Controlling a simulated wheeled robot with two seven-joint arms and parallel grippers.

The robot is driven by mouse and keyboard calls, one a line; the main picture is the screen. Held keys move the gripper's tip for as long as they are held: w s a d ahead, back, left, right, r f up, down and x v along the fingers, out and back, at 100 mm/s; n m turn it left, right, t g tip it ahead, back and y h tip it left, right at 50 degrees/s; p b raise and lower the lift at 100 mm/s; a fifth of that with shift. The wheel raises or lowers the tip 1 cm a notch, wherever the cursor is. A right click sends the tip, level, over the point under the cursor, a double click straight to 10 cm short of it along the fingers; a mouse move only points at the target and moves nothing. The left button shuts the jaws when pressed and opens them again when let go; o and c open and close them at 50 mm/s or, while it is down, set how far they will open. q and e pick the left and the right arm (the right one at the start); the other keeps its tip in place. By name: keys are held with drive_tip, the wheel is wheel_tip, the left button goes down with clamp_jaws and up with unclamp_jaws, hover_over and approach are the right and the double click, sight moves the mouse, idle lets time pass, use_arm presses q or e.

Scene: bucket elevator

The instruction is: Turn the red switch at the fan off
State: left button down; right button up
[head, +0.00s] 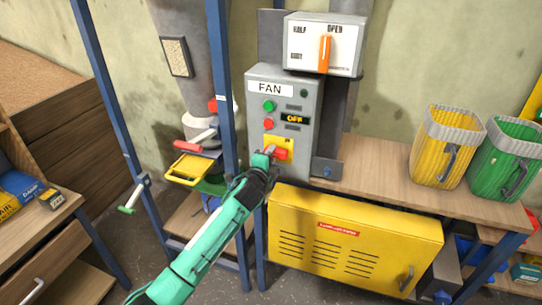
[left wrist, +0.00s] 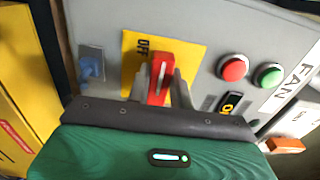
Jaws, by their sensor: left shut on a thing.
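The grey fan box (head: 296,92) carries the label FAN, a green and a red button, and a small display (head: 295,119) that appears to read OFF. Low on it is the red switch (head: 280,153) on a yellow plate (head: 284,141); its handle lies roughly crosswise on the box. My left gripper (head: 266,158) is at the switch. In the left wrist view its fingers are shut on the red switch (left wrist: 160,80), one on each side. The word OFF is printed on the yellow plate (left wrist: 188,52) beside the handle. My right gripper is out of view.
Above the fan box is a white panel (head: 311,45) with an orange lever (head: 325,55). A yellow cabinet (head: 350,240) sits below the bench (head: 372,165). Blue frame posts (head: 226,90) stand close left of the box. Yellow and green baskets (head: 443,147) stand right.

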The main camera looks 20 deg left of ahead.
use_arm(q)
drive_tip(key=shift+f, duration=0.1)
drive_tip(key=c, duration=1.2)
unclamp_jaws()
drive_tip(key=shift+c, duration=0.2)
drive_tip(key=s+b, duration=0.3)
drive_tip(key=s, duration=1.1)
drive_tip(key=shift+a, duration=0.25)
drive_tip(key=shift+w, duration=0.1)
